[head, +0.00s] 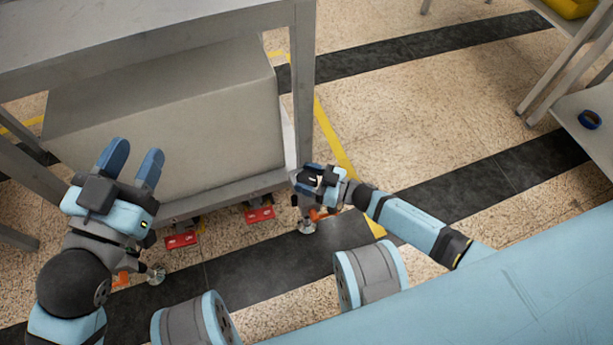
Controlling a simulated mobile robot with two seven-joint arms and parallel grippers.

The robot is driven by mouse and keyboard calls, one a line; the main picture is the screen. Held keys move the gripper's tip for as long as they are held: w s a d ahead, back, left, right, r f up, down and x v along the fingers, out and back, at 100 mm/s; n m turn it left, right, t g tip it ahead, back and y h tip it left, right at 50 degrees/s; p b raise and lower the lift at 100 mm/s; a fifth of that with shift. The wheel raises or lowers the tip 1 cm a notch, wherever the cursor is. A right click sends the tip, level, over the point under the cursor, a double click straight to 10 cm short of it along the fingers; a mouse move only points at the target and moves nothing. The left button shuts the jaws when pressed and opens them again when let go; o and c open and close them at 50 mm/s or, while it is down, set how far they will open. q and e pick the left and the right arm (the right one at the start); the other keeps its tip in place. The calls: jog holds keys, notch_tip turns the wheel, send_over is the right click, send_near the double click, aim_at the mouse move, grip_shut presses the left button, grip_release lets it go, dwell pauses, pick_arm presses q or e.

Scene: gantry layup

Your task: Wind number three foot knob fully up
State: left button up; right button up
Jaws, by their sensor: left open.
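My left gripper (131,166) is open, its two blue fingers pointing up in front of the grey box under the bench, with nothing between them. My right gripper (304,183) is low beside the bench's right front leg, just above an orange foot knob (319,214). Its fingertips are mostly hidden, so I cannot tell whether it is open or touches anything. A silver levelling foot (307,227) stands on the floor below it. Another orange knob (122,279) and silver foot (156,274) are at the lower left, partly behind my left arm. No knob number is readable.
The grey bench frame (303,75) encloses a large grey box (180,125). Red brackets (181,239) (259,214) sit low along its front. Speckled floor between the benches is clear.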

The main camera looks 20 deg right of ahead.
jog(key=c, duration=0.4)
jog(key=shift+r+g, duration=0.1)
jog(key=shift+g, duration=0.2)
jog(key=shift+w+n+g+y+p, duration=0.1)
jog(key=shift+n+g+y+p, duration=0.4)
jog(key=shift+n+g+y, duration=0.45)
jog(key=n+g+y, duration=0.1)
jog(key=n+g, duration=0.1)
jog(key=g, duration=0.2)
jog(key=shift+n+y, duration=0.25)
jog(key=shift+n, duration=0.1)
jog(key=n+g+b, duration=0.1)
jog(key=n+g, duration=0.2)
jog(key=g, duration=0.2)
jog(key=shift+n+y, duration=0.3)
jog(key=shift+n+g, duration=1.2)
jog(key=shift+g, duration=0.95)
jog(key=shift+n+g+h, duration=0.3)
jog(key=shift+g+h, duration=0.1)
